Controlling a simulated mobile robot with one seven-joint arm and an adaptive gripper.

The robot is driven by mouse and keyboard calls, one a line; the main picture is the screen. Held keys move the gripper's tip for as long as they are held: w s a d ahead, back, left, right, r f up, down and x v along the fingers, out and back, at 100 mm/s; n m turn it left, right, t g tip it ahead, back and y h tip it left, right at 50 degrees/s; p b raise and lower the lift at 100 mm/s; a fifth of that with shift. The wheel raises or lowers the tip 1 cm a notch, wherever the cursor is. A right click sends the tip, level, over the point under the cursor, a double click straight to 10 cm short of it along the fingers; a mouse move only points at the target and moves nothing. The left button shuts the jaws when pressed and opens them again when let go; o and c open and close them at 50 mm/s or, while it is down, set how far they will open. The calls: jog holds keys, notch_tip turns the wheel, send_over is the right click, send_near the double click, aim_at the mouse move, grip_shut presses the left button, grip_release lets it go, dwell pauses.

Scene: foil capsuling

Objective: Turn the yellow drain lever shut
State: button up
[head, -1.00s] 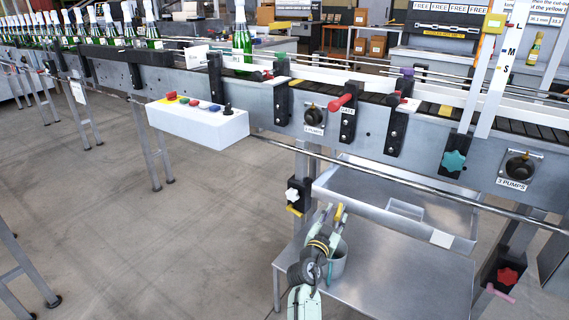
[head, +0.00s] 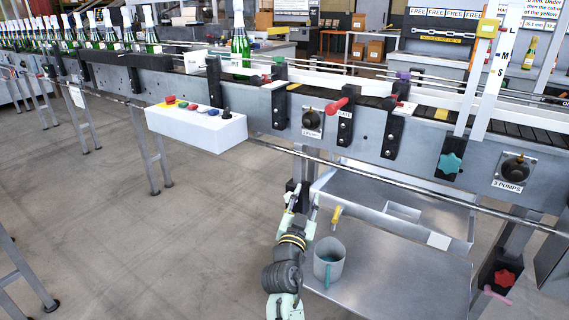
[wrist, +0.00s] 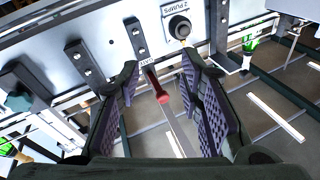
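The yellow drain lever (head: 336,216) shows in the head view at the front left of the metal tray, above a grey mug (head: 329,262). It points up and slightly right. My gripper (head: 302,201) is to the left of the lever, apart from it, with its fingers spread and pointing up towards the conveyor. In the wrist view my gripper (wrist: 162,105) is open, with nothing held between its pads. I cannot make out the yellow lever in the wrist view.
The metal tray (head: 375,208) hangs under the conveyor, above a lower metal shelf (head: 400,290). A white button box (head: 195,126) juts out at left. A red-handled lever (head: 338,104) is on the conveyor side; its red handle (wrist: 158,88) shows beyond my fingers. Floor at left is clear.

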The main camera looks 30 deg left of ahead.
jog(key=s+a+r+n+y, duration=0.1)
jog(key=s+r+y, duration=0.1)
jog(key=r, duration=0.4)
jog(key=s+a+r+n+t+y+p, duration=0.1)
jog(key=s+a+r+y, duration=0.1)
jog(key=s+r, duration=0.2)
notch_tip(320, 180, up, 3)
jog(key=shift+s+a+r, duration=0.1)
jog(key=shift+s+a, duration=0.1)
jog(key=shift+s, duration=0.05)
jog(key=m+g+h+b, duration=0.2)
jog(key=g+h+b, duration=0.1)
jog(key=h+b, duration=0.25)
send_near(335, 217)
jog(key=x, duration=0.6)
jog(key=f+x, duration=0.1)
jog(key=x, duration=0.3)
jog(key=shift+d+p, duration=0.1)
jog(key=shift+p, duration=0.3)
jog(key=shift+s, duration=0.1)
jog(key=shift+c, duration=0.4)
grip_shut()
